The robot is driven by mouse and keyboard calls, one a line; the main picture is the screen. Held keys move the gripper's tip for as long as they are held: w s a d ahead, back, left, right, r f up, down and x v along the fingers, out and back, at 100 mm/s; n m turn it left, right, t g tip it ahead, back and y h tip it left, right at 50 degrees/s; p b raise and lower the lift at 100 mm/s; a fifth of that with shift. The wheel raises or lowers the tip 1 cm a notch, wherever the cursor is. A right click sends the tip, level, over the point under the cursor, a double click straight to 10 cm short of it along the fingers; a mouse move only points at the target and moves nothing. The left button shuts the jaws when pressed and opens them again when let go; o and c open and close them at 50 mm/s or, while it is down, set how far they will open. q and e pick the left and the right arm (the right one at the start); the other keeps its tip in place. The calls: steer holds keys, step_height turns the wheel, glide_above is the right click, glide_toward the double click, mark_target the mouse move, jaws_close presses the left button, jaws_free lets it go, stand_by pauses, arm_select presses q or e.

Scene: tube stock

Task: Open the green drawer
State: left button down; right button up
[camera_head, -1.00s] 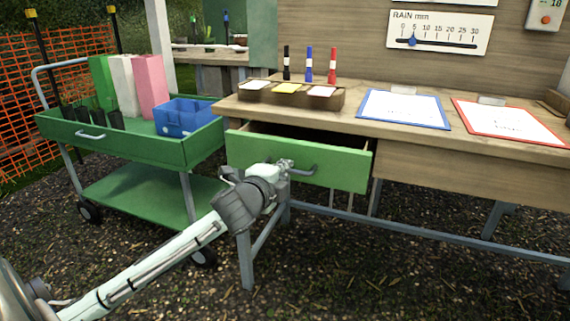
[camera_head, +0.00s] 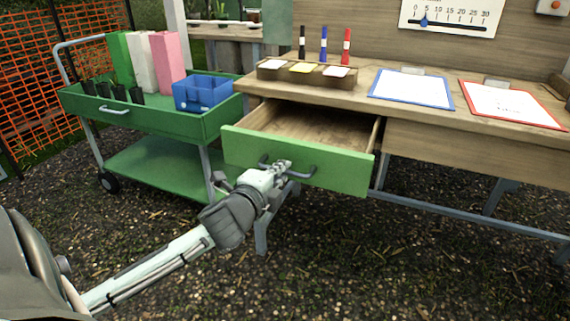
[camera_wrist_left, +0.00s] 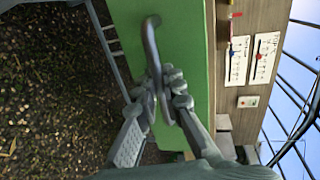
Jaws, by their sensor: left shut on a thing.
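The green drawer (camera_head: 340,167) under the wooden bench stands well out, and its bare wooden inside shows from above. It also fills the middle of the left wrist view (camera_wrist_left: 190,50). Its grey bar handle (camera_head: 309,172) is on the front; in the left wrist view the handle (camera_wrist_left: 151,42) runs between my fingers. My left gripper (camera_head: 284,168) is shut on the handle, at its left part in the head view. It also shows in the left wrist view (camera_wrist_left: 163,95). My right gripper is not in view.
A green cart (camera_head: 150,122) with pots, coloured boxes and a blue bin (camera_head: 200,93) stands close on the left. The bench top (camera_head: 360,83) holds a card tray, markers and two clipboards. Bench legs stand below the drawer. The ground in front is clear.

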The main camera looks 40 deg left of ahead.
arm_select(q)
steer(key=c, duration=1.6)
jaws_free()
steer(key=v, duration=0.7)
steer(key=shift+s+d+r, duration=0.1)
steer(key=shift+s, duration=0.15)
steer(key=s+f+n+g, duration=0.3)
steer(key=f+n, duration=0.1)
steer(key=f, duration=0.5)
steer(key=s+d+f+n+g, duration=0.1)
steer(key=s+f+n+g, duration=0.2)
steer(key=f, duration=0.6)
steer(key=s+f+n+g, duration=0.3)
steer(key=f+n, duration=0.1)
steer(key=f, duration=0.6)
steer(key=s+d+f+n+g, duration=0.1)
steer(key=d+f, duration=0.1)
steer(key=s+d+f+g+h, duration=0.1)
steer(key=s+d+f, duration=0.1)
steer(key=f, duration=0.1)
steer(key=s+d+f+n+g+h, duration=0.1)
steer(key=s+d+f, duration=0.1)
steer(key=shift+s+d+f+n, duration=0.15)
steer(key=shift+s+f+n, duration=0.05)
steer(key=shift+n, duration=0.1)
